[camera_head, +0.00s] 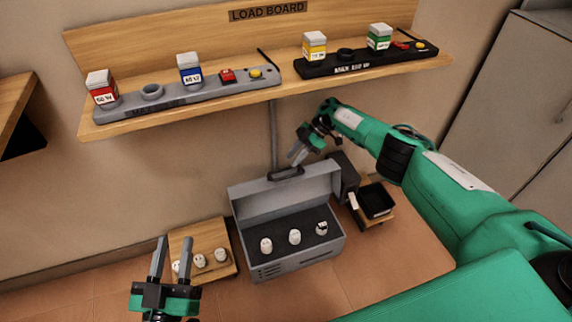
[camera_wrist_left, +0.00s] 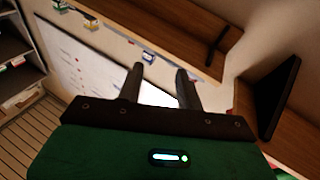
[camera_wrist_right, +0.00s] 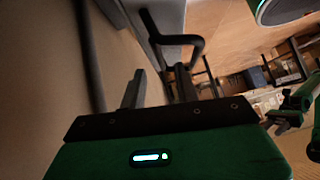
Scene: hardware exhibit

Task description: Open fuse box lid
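My right gripper (camera_head: 298,155) is open and empty, just above and right of the handle; contact cannot be told. My left gripper (camera_head: 173,254) is open and empty, left of the box and in front of a wooden stand.
The wooden stand (camera_head: 214,235) holds three more whitish fuses (camera_head: 200,261). A black tray (camera_head: 376,200) stands right of the box. Above, a wooden shelf (camera_head: 290,97) carries two panels with coloured blocks. A grey conduit (camera_head: 273,130) runs down the wall behind the lid.

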